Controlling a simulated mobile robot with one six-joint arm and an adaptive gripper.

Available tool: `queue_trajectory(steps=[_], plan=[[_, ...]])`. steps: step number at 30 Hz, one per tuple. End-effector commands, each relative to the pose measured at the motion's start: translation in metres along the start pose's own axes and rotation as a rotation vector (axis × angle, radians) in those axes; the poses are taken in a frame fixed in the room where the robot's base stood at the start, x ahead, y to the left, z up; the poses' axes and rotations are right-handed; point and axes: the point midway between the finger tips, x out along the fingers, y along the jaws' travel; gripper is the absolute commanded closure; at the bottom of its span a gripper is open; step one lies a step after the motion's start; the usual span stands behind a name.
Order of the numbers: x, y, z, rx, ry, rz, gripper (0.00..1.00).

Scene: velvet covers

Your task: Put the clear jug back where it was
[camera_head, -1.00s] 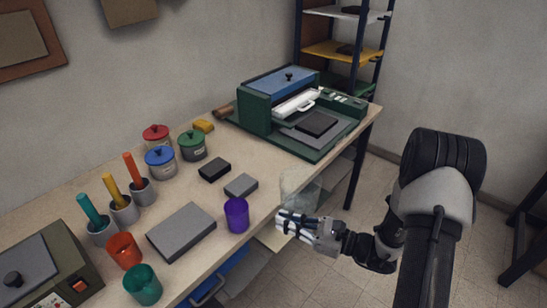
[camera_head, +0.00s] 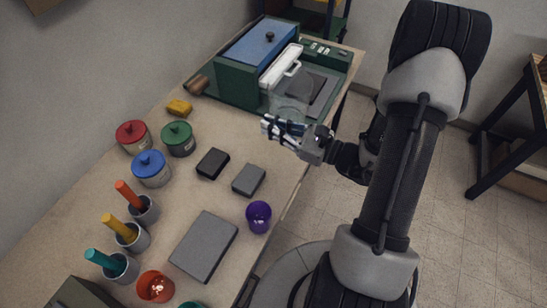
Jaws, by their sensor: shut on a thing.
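The clear jug (camera_head: 287,104) is see-through and faint. It is in my gripper (camera_head: 285,128), which is shut on it near the right edge of the bench. The jug shows in front of the green machine's near side and the dark pad. Its base is hard to make out, so I cannot tell whether it touches the bench. The fingers hide part of its lower side.
The green machine (camera_head: 235,86) with a blue lid stands close behind the jug. A black block (camera_head: 213,163), a grey block (camera_head: 249,180) and a purple cup (camera_head: 258,216) stand nearer. Lidded jars (camera_head: 151,168) are at left. Bare bench (camera_head: 205,125) lies between.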

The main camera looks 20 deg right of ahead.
Motion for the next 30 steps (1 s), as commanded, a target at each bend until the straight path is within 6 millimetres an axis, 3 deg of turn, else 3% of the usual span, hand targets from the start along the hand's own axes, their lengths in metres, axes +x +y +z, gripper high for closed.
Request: queue_trajectory(steps=[1, 3, 12, 23, 30], plan=[[0.000, 0.001, -0.020, 0.007, 0.000, 0.000, 1.00], [0.000, 0.002, -0.038, 0.006, -0.001, 0.001, 1.00], [0.001, 0.005, -0.109, 0.002, -0.001, 0.002, 1.00], [0.001, 0.006, -0.139, 0.000, -0.001, 0.002, 1.00], [0.001, 0.007, -0.172, 0.000, -0.001, 0.002, 1.00]])
